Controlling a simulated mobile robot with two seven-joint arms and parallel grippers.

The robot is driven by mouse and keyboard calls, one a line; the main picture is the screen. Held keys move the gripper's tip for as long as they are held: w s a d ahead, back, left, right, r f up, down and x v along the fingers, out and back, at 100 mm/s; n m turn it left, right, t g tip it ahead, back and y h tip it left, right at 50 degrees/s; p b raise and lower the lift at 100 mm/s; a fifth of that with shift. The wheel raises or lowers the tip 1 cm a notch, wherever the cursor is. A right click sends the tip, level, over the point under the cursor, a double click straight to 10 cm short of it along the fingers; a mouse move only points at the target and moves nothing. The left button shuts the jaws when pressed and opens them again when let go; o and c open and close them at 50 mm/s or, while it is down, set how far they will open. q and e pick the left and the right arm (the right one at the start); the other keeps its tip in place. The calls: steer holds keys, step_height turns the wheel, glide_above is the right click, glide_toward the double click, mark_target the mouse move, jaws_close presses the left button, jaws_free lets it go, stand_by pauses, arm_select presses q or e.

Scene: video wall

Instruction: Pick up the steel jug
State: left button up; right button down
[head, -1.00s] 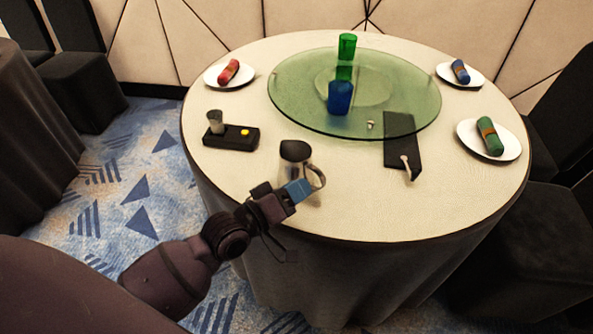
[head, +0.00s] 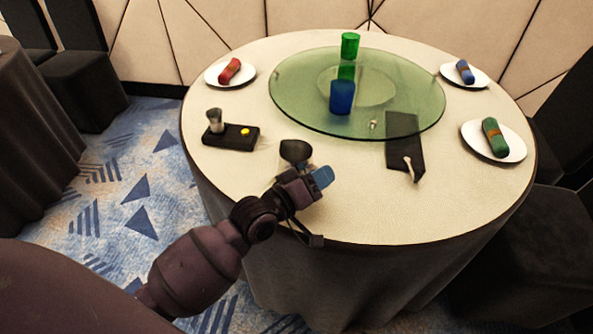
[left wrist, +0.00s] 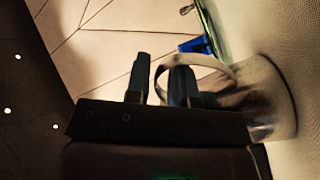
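The steel jug (head: 294,151) stands upright near the front of the round table, with a dark opening on top. My left gripper (head: 320,178) is in front of it at its lower right and hides its lower part and handle. In the left wrist view the shiny jug (left wrist: 267,97) is at the right, its looped handle (left wrist: 219,66) reaching toward my fingers. My left gripper's two fingers (left wrist: 160,66) are apart, and the near edge of the loop shows in the gap between them. My right gripper is not in view.
A green glass turntable (head: 405,115) carries a green glass (head: 350,46) and a blue glass (head: 342,97). A black tray (head: 236,142) with a small cup (head: 215,121) is left of the jug. A dark board (head: 403,135) lies to the right. Plates with rolled napkins line the rim.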

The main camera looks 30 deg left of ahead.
arm_select(q)
jaws_close()
steer(key=shift+r, duration=0.2)
